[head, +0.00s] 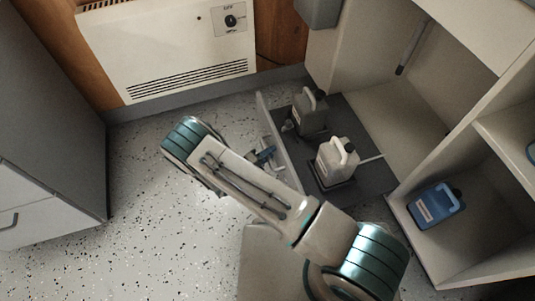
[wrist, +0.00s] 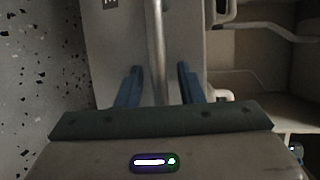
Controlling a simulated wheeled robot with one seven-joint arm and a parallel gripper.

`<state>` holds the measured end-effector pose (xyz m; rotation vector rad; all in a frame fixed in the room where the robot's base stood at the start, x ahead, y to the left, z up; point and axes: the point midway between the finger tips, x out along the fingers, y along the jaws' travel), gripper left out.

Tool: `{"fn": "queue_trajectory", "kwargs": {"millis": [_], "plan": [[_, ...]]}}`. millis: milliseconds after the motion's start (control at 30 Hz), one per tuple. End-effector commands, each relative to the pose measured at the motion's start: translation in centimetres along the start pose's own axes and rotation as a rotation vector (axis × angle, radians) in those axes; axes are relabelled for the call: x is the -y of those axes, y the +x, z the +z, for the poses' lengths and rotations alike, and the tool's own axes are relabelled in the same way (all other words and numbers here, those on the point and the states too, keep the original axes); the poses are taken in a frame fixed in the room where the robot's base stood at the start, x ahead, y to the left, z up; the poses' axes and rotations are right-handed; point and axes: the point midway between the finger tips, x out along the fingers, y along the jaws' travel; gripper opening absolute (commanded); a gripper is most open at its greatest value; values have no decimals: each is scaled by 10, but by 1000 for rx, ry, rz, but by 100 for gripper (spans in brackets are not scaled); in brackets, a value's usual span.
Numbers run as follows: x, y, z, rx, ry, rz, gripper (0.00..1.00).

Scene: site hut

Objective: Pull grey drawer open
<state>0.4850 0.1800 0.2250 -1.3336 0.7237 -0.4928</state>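The grey drawer (head: 372,181) stands out from the pale cabinet in the head view, its dark floor showing. Its light grey front (wrist: 118,45) fills the upper middle of the wrist view. A metal bar handle (wrist: 157,40) runs upright across that front. My gripper (wrist: 160,78) is open, with one blue finger on each side of the bar and a visible gap on both sides. In the head view my gripper (head: 264,157) is at the drawer's front, partly hidden by my arm.
A dark grey jug (head: 311,118) and a pale jug (head: 336,160) stand in the drawer. A blue jug (head: 437,205) sits in a cabinet compartment at right. A white heater (head: 165,45) is on the back wall. A grey cabinet (head: 50,120) stands left, with clear speckled floor (head: 135,215) between.

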Motion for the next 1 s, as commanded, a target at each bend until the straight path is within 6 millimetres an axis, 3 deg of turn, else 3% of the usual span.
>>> {"fn": "queue_trajectory", "kwargs": {"millis": [367,567,800,1000], "plan": [[1,-8,2,7,2,1,34],[3,-42,3,10,1,2,34],[2,-98,2,8,2,1,34],[1,-128,1,6,0,1,34]]}}
